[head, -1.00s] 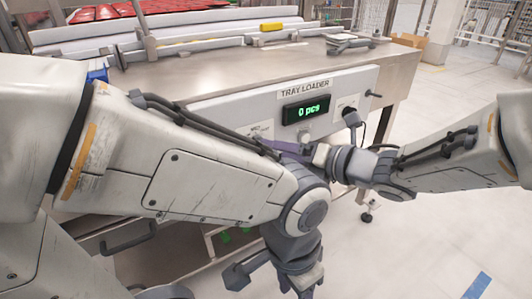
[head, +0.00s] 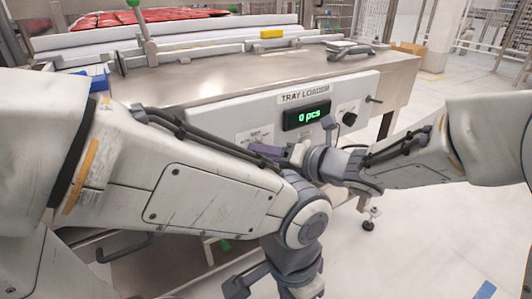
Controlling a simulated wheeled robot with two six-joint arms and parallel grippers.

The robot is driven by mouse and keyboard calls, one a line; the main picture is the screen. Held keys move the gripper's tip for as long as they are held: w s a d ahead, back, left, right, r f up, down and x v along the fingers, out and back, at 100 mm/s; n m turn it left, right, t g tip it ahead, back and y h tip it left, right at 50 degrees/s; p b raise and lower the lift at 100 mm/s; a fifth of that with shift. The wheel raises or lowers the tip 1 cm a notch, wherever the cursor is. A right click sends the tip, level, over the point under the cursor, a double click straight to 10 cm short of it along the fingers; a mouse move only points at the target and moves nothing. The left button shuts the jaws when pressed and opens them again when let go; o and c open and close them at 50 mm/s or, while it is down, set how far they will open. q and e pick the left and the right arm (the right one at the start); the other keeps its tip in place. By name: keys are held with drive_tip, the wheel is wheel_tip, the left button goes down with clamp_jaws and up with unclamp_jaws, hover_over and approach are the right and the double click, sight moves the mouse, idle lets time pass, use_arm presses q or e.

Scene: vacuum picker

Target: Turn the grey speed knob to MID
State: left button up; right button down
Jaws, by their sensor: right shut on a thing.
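The grey speed knob is not visible; its place on the TRAY LOADER panel (head: 222,121) is behind my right gripper. A small printed label (head: 256,134) shows just above the gripper, its words too small to read. My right gripper (head: 270,151), with purple fingers, comes in from the right against the panel's lower front. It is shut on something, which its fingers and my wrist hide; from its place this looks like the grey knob. My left gripper (head: 300,290) hangs low at the bottom edge, cut off, away from the panel.
A steel tabletop (head: 200,85) lies above, with red packs (head: 180,20) behind. My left forearm covers the panel's lower left.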

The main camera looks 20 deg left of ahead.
drive_tip(key=shift+f, duration=0.1)
drive_tip(key=shift+w+d+f+m+g+y+b, duration=0.1)
drive_tip(key=shift+m+y+b, duration=0.45)
drive_tip(key=shift+m, duration=0.6)
drive_tip(key=shift+s+a+f+m+g+y+b, duration=0.1)
drive_tip(key=shift+m+y+b, duration=0.45)
drive_tip(key=shift+m, duration=0.65)
drive_tip(key=shift+w+d+m+g+y+b, duration=0.1)
drive_tip(key=shift+m+y+b, duration=0.4)
drive_tip(key=shift+m, duration=0.65)
drive_tip(key=shift+c, duration=1.6)
unclamp_jaws()
drive_tip(key=shift+r, duration=0.1)
drive_tip(key=p+v, duration=0.2)
drive_tip(key=v, duration=0.8)
drive_tip(key=shift+d, duration=0.3)
